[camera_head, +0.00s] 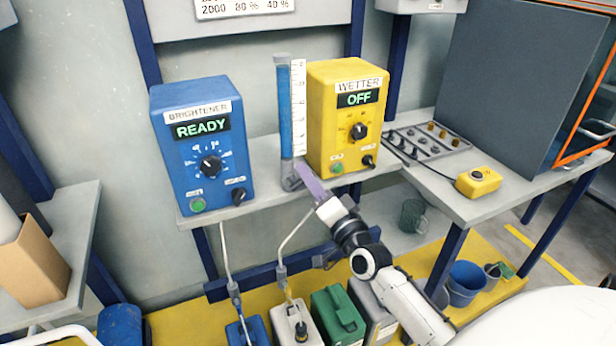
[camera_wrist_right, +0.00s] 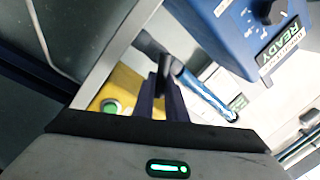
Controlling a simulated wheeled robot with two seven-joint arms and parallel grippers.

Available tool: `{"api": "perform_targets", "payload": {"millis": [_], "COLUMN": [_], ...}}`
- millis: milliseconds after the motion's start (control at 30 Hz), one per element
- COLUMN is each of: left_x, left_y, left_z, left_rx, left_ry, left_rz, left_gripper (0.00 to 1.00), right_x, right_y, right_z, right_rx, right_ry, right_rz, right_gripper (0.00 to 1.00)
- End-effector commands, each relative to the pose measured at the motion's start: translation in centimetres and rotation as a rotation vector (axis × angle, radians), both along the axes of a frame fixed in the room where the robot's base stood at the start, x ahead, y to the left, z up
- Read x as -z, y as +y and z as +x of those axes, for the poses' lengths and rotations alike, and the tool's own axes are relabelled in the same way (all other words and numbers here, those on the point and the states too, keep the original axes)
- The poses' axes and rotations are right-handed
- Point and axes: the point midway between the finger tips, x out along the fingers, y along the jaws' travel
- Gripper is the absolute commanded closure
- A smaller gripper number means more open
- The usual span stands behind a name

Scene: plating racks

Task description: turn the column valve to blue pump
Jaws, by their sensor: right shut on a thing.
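The blue pump (camera_head: 200,146), labelled BRIGHTENER, shows READY and stands left of the clear column (camera_head: 285,110) with blue liquid and a white scale. The yellow pump (camera_head: 345,120), labelled WETTER, shows OFF and stands right of it. The column valve (camera_head: 291,183) is a small grey part at the column's foot, partly hidden by my fingers. My right gripper (camera_head: 305,180) reaches it from the lower right and is shut on its handle. In the right wrist view the fingers (camera_wrist_right: 162,98) close around a dark part beside the column (camera_wrist_right: 205,96). The handle's exact direction is unclear. My left gripper is not in view.
The pumps stand on a grey shelf (camera_head: 262,205). Thin tubes run down to several canisters on the yellow floor platform, including a green one (camera_head: 338,315). A grey bench at right holds a tray of knobs (camera_head: 428,141) and a yellow button box (camera_head: 478,182).

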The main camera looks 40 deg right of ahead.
Motion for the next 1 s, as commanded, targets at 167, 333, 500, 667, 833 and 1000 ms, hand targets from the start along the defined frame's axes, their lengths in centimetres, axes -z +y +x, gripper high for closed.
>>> {"api": "perform_targets", "payload": {"millis": [167,333,500,667,833,1000], "left_x": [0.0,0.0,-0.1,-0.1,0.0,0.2], "left_y": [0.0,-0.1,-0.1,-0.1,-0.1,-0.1], "left_z": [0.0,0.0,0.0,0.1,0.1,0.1], "left_rx": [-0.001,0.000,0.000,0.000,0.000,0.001], "left_ry": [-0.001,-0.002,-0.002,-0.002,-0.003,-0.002], "left_rz": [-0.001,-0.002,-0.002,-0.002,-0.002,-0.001], "left_gripper": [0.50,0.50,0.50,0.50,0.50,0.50], "right_x": [0.1,0.1,0.1,0.6,1.2,1.6], "right_y": [-0.1,0.0,0.0,0.3,0.8,1.2], "right_z": [0.0,0.0,-0.3,-2.3,-5.7,-8.5], "right_rx": [0.002,0.001,0.001,-0.001,0.000,0.000], "right_ry": [0.003,0.002,0.002,0.004,0.007,0.006], "right_rz": [-0.002,-0.002,-0.002,-0.002,-0.002,-0.003], "right_gripper": [0.70,0.70,0.70,0.70,0.70,0.70]}}
